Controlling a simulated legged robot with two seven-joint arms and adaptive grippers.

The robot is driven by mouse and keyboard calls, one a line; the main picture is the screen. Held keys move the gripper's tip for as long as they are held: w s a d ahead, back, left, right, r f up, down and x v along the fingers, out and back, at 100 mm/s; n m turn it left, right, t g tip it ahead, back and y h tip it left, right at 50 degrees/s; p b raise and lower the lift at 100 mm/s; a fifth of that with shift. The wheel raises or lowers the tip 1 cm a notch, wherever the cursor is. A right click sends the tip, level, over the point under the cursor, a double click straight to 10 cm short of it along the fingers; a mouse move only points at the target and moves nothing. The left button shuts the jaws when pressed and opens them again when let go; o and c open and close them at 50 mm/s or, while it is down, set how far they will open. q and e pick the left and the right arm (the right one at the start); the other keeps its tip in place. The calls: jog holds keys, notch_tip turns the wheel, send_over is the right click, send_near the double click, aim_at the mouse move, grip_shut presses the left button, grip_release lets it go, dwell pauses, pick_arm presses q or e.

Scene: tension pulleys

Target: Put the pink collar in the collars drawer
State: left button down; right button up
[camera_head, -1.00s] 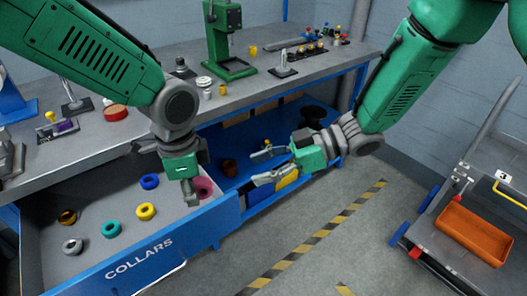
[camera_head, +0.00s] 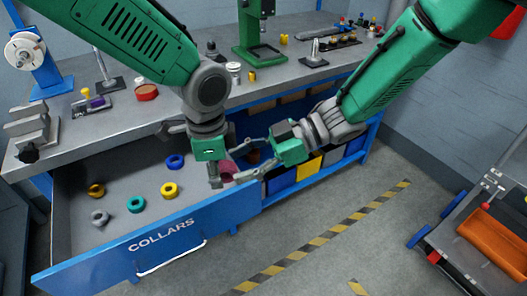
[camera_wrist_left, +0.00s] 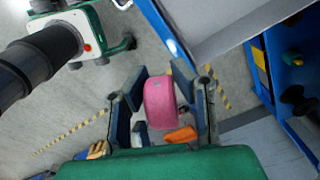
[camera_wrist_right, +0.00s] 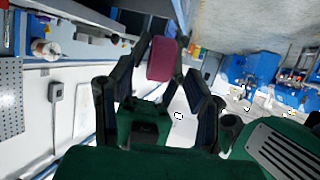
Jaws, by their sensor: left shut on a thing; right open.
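The pink collar (camera_head: 227,170) is between the fingers of my left gripper (camera_head: 215,182), which is shut on it near the right end of the open collars drawer (camera_head: 190,232). The collar fills the gap between the fingers in the left wrist view (camera_wrist_left: 160,100). My right gripper (camera_head: 247,164) is open, its fingers pointing left at the collar from the right. In the right wrist view the collar (camera_wrist_right: 162,60) shows near the right fingertips; whether they touch it I cannot tell.
The workbench (camera_head: 170,108) with tools is behind. A cart with an orange bin (camera_head: 495,240) stands at right.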

jog(key=shift+x, duration=0.8)
grip_shut()
pick_arm(q)
jog(key=c, duration=1.3)
grip_release()
